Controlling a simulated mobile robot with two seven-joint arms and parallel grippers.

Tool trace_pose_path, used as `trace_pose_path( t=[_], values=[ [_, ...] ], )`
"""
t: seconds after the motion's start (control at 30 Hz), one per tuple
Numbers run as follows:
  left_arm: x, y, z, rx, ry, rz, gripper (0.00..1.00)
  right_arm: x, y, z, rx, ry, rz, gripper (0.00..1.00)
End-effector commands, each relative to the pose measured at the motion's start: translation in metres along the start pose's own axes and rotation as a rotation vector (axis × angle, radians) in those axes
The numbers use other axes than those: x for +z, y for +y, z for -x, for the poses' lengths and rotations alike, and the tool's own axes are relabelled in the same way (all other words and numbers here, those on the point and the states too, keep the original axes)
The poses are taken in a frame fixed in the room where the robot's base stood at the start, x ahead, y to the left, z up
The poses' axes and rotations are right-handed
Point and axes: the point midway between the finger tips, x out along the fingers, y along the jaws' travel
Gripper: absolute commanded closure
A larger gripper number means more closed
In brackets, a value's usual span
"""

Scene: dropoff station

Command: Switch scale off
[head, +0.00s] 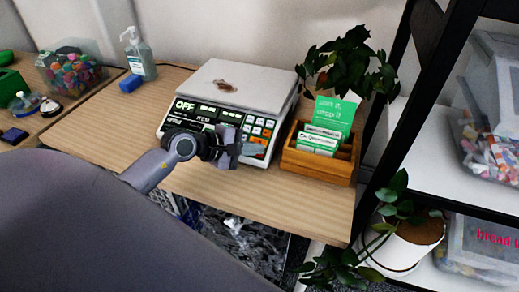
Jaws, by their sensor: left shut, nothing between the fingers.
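The scale (236,89) stands on the wooden table, with a white weighing plate on top and a dark front panel with coloured keys at its right. Large "OFF" lettering shows at the panel's left end. A small brown item (224,86) lies on the plate. My left gripper (254,150) is shut and empty. It is in front of the lower right part of the panel, by the keys, and hides some of the panel. I cannot tell whether its tips touch the scale. My right gripper is not in view.
A wooden box with green and white cards (320,156) stands right of the scale, with a plant (350,60) behind it. A sanitizer bottle (140,58), a blue block (130,84) and a bin of colourful items (72,70) are at left. A black-framed shelf (424,95) is at right.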

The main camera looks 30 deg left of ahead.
Motion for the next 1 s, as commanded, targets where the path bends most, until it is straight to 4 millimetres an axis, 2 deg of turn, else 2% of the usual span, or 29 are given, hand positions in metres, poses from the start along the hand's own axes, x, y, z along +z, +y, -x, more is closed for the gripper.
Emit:
trace_pose_path(
  t=[0.43, 0.9, 1.0],
  values=[
    [0.003, 0.004, 0.004, 0.001, 0.000, -0.002, 1.00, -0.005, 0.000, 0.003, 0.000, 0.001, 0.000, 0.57],
    [0.026, 0.027, 0.035, 0.000, 0.000, -0.002, 1.00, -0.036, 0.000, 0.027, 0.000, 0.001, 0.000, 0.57],
    [0.027, 0.028, 0.038, 0.000, 0.001, -0.002, 1.00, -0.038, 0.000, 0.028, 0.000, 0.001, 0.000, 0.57]
  ],
)
